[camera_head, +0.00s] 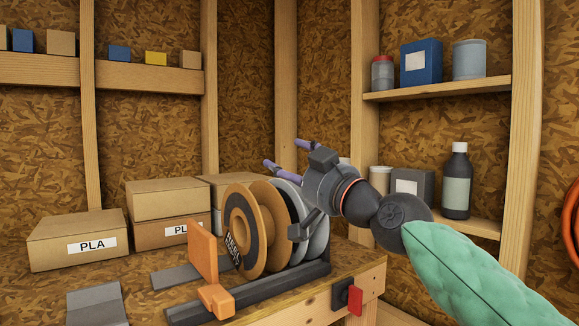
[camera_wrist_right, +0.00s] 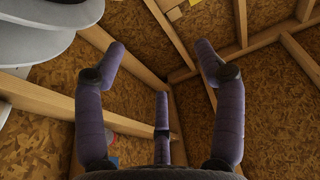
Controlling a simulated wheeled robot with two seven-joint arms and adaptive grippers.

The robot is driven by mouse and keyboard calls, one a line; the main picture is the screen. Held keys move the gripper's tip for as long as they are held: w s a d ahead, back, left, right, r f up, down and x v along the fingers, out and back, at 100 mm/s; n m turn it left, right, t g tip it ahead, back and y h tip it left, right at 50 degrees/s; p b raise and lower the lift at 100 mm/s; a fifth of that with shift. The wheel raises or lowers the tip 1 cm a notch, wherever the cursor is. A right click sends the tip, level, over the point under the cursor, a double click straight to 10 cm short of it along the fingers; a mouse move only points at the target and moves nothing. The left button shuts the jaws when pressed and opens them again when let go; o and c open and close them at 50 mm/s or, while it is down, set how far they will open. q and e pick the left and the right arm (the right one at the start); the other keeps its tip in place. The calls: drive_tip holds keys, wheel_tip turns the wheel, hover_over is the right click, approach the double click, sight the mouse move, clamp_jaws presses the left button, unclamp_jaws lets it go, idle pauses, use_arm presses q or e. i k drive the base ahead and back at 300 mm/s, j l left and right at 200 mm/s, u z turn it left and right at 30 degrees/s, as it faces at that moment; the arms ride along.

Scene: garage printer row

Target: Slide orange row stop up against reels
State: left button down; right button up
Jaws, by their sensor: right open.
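The orange row stop (camera_head: 203,250) stands upright near the left end of a dark rail (camera_head: 262,297), with its orange foot (camera_head: 216,301) at the front. A tan reel (camera_head: 265,235) with a dark-labelled face stands to its right, and grey reels (camera_head: 317,238) stand behind that. A small gap seems to show between stop and reel. My right gripper (camera_head: 284,155) is open and empty, above and behind the reels, with purple fingers pointing left. In the right wrist view, its fingers (camera_wrist_right: 160,70) are spread with nothing between them. My left gripper is out of view.
Cardboard PLA boxes (camera_head: 78,240) stand at the back left. Grey flat pieces (camera_head: 97,304) lie on the bench left of the rail. A red-and-black fitting (camera_head: 354,298) is on the bench's front edge. Shelves (camera_head: 437,88) with containers stand at the right. Pale reels (camera_wrist_right: 35,40) show at the upper left in the right wrist view.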

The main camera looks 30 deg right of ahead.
sight(201, 244)
drive_tip(key=k+l, duration=0.15)
drive_tip(key=k, duration=0.5)
drive_tip(key=k+l, duration=0.15)
drive_tip(key=k, duration=0.5)
